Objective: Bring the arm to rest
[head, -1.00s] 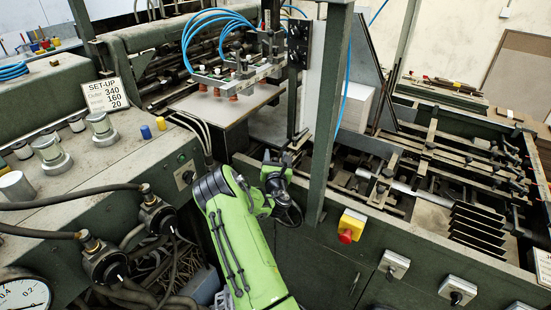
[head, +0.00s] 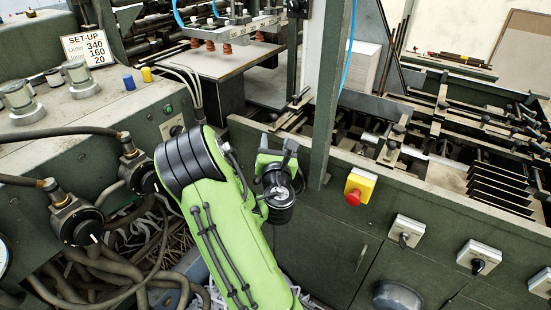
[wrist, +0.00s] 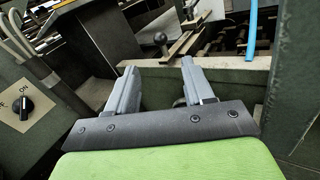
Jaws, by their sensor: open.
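My green arm (head: 215,215) rises from the bottom of the head view in front of the machine's green side panel. Its black wrist joint (head: 278,195) is near the post, left of the red button. My gripper (wrist: 162,85) shows in the wrist view with two grey fingers apart and nothing between them. It points toward the machine's top ledge.
A green post (head: 334,100) stands just right of my wrist. A yellow box with a red button (head: 353,197) and grey switch boxes (head: 407,231) sit on the front panel. Hoses (head: 65,131) and valves lie to the left. Suction cups (head: 227,48) hang above a board.

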